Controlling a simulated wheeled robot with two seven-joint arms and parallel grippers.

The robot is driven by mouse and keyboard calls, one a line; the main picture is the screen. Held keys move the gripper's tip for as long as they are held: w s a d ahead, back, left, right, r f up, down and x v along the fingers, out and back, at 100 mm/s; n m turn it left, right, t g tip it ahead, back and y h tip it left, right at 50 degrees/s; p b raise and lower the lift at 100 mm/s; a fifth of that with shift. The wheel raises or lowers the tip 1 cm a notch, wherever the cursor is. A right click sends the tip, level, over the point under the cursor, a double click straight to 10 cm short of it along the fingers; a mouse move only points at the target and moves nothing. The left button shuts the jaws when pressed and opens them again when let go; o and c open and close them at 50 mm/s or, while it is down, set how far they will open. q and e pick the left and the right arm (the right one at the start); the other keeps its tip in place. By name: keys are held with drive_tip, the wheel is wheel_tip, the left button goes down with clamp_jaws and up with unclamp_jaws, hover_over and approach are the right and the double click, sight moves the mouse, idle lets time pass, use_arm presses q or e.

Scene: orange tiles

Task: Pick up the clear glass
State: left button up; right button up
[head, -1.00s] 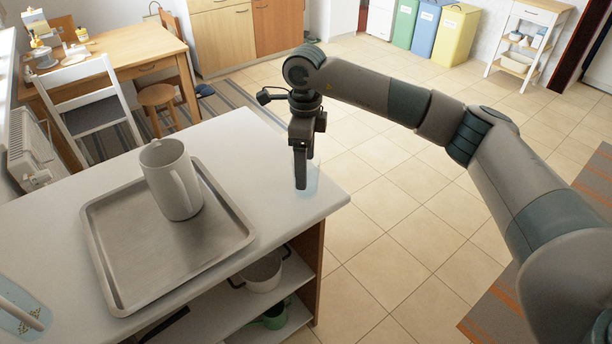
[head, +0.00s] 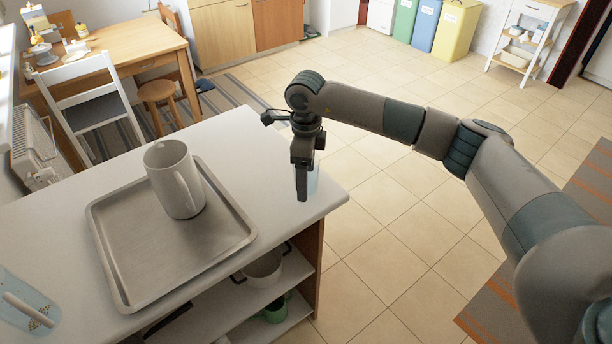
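The clear glass (head: 314,184) is a faint bluish tumbler near the right corner of the white counter (head: 255,150). My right gripper (head: 303,184) points down at it, its dark finger covering part of the glass. The fingers line up from this viewpoint, so I cannot tell whether they are closed on the glass. The glass looks upright at counter height. My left gripper is out of view.
A clear patterned vessel (head: 25,305) is at the lower left. Pots (head: 263,268) sit on the shelf below. The counter's right edge is close to the glass.

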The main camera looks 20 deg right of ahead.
drive_tip(key=c, duration=1.3)
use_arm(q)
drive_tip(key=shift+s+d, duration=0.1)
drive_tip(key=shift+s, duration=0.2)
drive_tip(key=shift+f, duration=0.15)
use_arm(e)
drive_tip(key=shift+r, duration=0.15)
drive_tip(key=shift+r+b, duration=0.5)
drive_tip(key=shift+r, duration=0.05)
wheel_tip(320, 180, up, 2)
drive_tip(key=shift+b, duration=0.55)
drive_tip(key=shift+s+d+r, duration=0.2)
drive_tip(key=shift+d+r, duration=0.1)
drive_tip(key=shift+r, duration=0.2)
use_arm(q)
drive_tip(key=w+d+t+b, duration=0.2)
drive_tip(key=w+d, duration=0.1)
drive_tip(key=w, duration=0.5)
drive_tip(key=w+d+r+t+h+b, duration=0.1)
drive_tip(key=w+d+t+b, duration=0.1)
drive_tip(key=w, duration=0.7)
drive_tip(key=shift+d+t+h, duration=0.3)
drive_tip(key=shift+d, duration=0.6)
use_arm(e)
drive_tip(key=s+d+r, duration=0.4)
drive_tip(key=d, duration=0.1)
drive_tip(key=s+d+r, duration=0.2)
drive_tip(key=s+d, duration=0.1)
drive_tip(key=shift+d+r, duration=0.25)
drive_tip(key=shift+r, duration=0.1)
